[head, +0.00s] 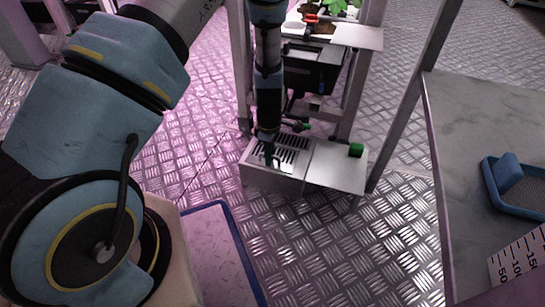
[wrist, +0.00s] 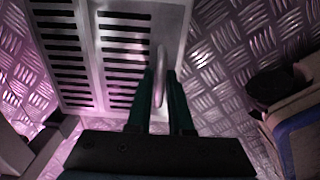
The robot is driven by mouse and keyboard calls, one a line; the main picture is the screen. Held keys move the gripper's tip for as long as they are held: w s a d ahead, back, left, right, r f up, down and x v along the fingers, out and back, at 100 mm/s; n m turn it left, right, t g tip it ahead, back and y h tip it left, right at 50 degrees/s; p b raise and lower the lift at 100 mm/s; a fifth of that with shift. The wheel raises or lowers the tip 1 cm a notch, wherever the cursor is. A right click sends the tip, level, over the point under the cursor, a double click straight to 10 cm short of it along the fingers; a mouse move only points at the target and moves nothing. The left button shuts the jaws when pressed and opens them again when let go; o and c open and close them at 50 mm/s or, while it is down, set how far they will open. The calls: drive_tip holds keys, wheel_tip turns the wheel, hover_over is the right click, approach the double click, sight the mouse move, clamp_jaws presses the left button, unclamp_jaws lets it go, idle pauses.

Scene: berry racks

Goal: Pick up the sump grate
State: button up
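The sump grate (head: 292,146) is a pale metal plate with rows of dark slots, lying flat in the top of a low metal box on the floor. In the wrist view the slotted grate (wrist: 122,50) fills the upper left, and a light upright handle (wrist: 160,62) rises from its right part. My gripper (head: 272,164) points down over the grate. In the wrist view the two dark green fingers of my gripper (wrist: 161,78) stand on either side of the handle. Whether they press on it or leave a small gap cannot be told.
A plain metal cover (head: 336,166) with a green knob (head: 356,150) adjoins the grate. A rack (head: 358,38) with plants stands behind. A table (head: 440,120) with a blue tray (head: 515,205) is at right. A blue-rimmed tray (head: 232,245) lies near my base. Patterned floor between is clear.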

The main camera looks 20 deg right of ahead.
clamp_jaws()
idle(0.9)
